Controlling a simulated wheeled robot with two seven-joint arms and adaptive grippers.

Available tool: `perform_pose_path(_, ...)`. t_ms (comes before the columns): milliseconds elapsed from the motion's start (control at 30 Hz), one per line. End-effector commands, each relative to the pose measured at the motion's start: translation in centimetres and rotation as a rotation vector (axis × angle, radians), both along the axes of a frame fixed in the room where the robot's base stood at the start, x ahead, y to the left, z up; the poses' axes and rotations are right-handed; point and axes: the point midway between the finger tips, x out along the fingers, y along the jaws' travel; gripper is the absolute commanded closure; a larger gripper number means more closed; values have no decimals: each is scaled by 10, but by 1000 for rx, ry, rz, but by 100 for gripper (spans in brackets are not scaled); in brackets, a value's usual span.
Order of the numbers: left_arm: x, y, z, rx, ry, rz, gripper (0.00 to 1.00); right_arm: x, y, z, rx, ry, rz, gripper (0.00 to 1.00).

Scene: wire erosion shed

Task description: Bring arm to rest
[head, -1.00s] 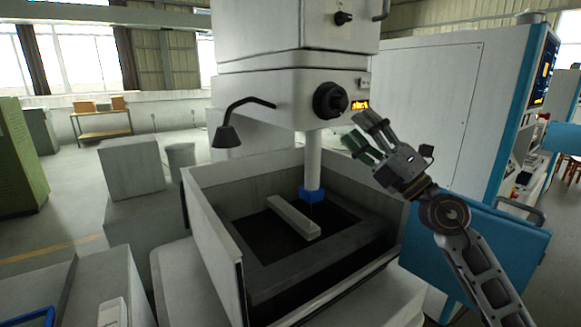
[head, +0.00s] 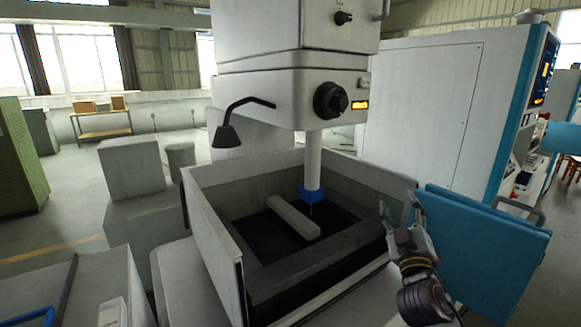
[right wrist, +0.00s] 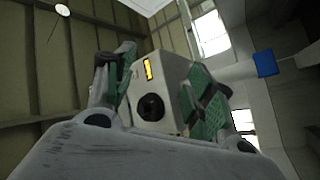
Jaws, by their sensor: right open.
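My right gripper (head: 398,212) is at the right front edge of the machine's open tank (head: 290,178), pointing up, with green finger pads. In the right wrist view its two fingers (right wrist: 160,92) stand apart with nothing between them. The white machine head (head: 290,95), with a black knob and a lit orange display, is above and behind it. The head also shows between the fingers in the right wrist view (right wrist: 155,85). My left gripper is not in view.
A pale bar (head: 293,217) lies in the tank below the blue-tipped column (head: 312,194). A blue panel (head: 485,245) stands close to the right of my right gripper. A white cabinet (head: 425,110) is behind. Open floor (head: 60,210) is at the left.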

Motion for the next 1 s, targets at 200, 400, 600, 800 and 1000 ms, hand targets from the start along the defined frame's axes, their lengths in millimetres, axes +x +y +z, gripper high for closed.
perform_pose_path(200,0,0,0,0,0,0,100,-14,-15,-81,164,233,-62,45)
perform_pose_path(400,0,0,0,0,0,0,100,-40,-20,-156,292,464,-109,45)
perform_pose_path(600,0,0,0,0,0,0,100,-80,-14,-228,402,711,-144,45)
perform_pose_path(800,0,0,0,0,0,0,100,-132,0,-292,496,966,-161,45)
perform_pose_path(1000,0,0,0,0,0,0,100,-189,19,-339,568,1203,-159,45)
